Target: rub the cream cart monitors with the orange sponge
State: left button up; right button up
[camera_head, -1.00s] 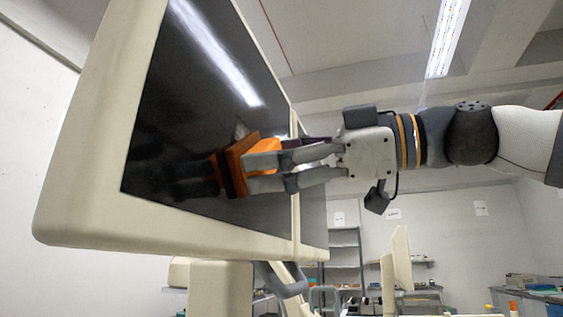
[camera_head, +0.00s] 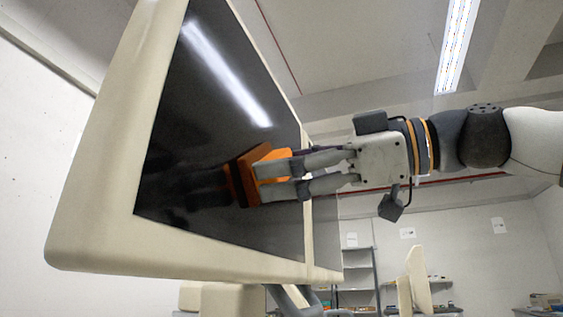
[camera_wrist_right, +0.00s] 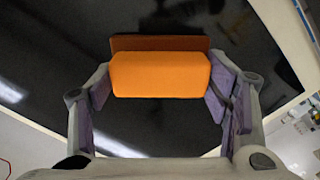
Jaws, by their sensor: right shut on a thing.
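The cream cart monitor (camera_head: 110,190) fills the left of the head view, tilted, with a dark glossy screen (camera_head: 200,110). My right gripper (camera_head: 270,178) reaches in from the right and is shut on the orange sponge (camera_head: 245,172). The sponge is at the lower middle of the screen, its dark face toward the glass; it seems to touch, but a small gap cannot be ruled out. In the right wrist view the sponge (camera_wrist_right: 160,75) sits between both fingers, in front of the dark screen (camera_wrist_right: 60,50). My left gripper is out of view.
A second cream monitor (camera_head: 418,280) stands farther back at the lower right. Grey shelves (camera_head: 358,270) stand by the back wall. A grey handle (camera_head: 290,300) hangs below the near monitor. The space right of the near monitor, below my arm, looks open.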

jog(key=w+d, duration=0.3)
jog(key=w, duration=0.7)
dwell(0.5)
jog(key=shift+d, duration=0.1)
jog(key=v, duration=0.6)
jog(key=v, duration=0.3)
dwell(0.6)
dwell(0.8)
